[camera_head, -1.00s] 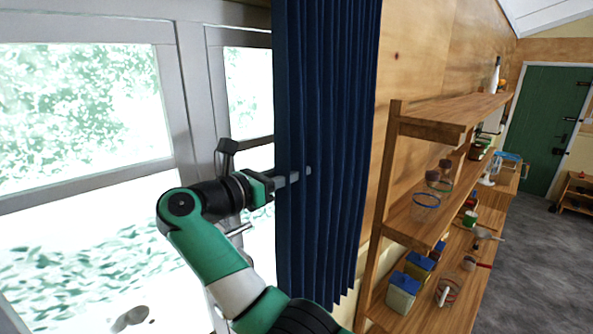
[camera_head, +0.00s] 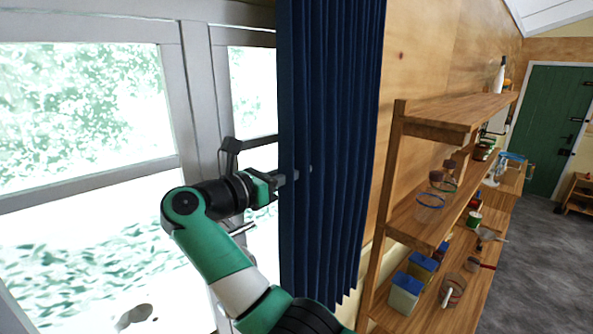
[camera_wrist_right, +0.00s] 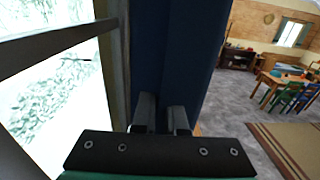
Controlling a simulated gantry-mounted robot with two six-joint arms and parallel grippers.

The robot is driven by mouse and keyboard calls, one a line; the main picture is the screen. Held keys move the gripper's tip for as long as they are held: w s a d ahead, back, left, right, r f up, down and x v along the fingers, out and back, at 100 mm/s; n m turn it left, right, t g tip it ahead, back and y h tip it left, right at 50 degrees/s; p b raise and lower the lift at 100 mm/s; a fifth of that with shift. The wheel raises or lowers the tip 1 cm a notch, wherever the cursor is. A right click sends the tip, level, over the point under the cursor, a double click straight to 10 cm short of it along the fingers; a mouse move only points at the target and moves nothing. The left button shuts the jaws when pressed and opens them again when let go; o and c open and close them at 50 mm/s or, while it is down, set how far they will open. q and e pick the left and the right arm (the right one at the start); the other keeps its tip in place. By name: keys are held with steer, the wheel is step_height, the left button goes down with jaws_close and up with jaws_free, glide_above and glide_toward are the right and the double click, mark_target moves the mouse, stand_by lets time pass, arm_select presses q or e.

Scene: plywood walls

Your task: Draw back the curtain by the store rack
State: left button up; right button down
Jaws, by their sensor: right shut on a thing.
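The dark blue curtain (camera_head: 335,120) hangs in folds, bunched in a narrow band between the window and the store rack (camera_head: 440,108). The glass to its left is uncovered. My right gripper (camera_head: 292,178) is at the curtain's left edge, shut on its cloth; one fingertip shows against the folds. In the right wrist view the two fingers (camera_wrist_right: 162,118) are close together against the curtain (camera_wrist_right: 180,60). The exact grip on the cloth is hidden. My left gripper is not in view.
The window frame (camera_head: 200,95) stands close beside my right arm. The rack's shelves hold jars, tins and a bottle (camera_head: 498,75). A green door (camera_head: 553,125) is at the far right. Grey floor (camera_head: 530,240) is clear right of the rack.

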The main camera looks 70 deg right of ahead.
stand_by(0.6)
steer(key=x, duration=1.7)
steer(key=shift+d, duration=0.1)
steer(key=c, duration=1)
jaws_free()
steer(key=shift+o, duration=0.2)
steer(key=shift+w, duration=0.1)
